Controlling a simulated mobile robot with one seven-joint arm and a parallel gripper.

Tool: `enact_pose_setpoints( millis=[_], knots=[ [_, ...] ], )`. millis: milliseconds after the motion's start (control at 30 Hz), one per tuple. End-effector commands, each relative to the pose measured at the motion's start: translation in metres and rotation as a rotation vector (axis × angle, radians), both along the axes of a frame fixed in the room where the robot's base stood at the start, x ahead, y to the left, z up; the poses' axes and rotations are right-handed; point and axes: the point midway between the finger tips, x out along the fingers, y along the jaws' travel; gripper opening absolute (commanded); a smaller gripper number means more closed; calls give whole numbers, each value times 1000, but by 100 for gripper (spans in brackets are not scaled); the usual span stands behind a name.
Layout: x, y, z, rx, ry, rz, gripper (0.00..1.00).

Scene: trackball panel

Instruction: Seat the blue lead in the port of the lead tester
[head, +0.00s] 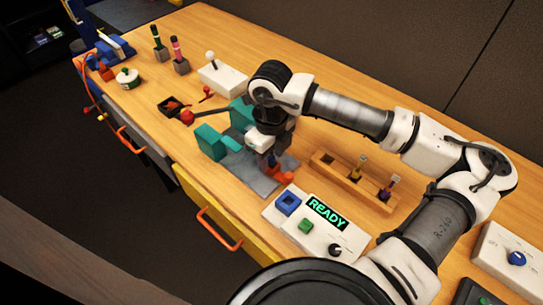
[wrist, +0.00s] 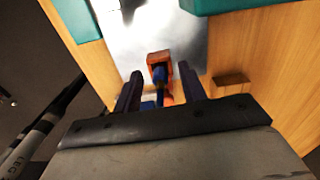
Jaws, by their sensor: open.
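The lead tester is a white box (head: 318,236) with a lit READY display (head: 327,213), a blue square port (head: 288,204), a green button and a dark knob. The port looks empty. My gripper (head: 272,152) is over a grey plate (head: 252,180), pointing down, left of and behind the tester. In the wrist view my gripper (wrist: 161,72) is open. A blue lead (wrist: 160,75) with an orange piece (wrist: 158,58) around or beside it lies between the fingers, with gaps visible. The blue lead's lower end is partly hidden by the gripper body.
Teal blocks (head: 211,141) stand at the plate's left and behind. A wooden rack (head: 350,181) with two capped vials is to the right. A small dark tray (head: 171,106), a red ball (head: 187,117) and a white lever box (head: 222,79) are farther back. A blue-knobbed panel (head: 505,262) is far right.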

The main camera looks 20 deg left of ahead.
Motion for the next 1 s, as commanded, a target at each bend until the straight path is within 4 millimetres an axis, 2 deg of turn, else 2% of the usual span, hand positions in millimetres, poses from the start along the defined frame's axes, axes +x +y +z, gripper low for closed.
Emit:
enact_pose_setpoints(
  millis=[67,300,400,767,1000],
  knots=[
    [0,0,0,0,0,0,41],
    [0,0,0,0,0,0,10],
    [0,0,1,0,0,-1,0],
    [0,0,2,0,0,-1,0],
    [1,0,24,1,-4,-2,0]
  ],
)
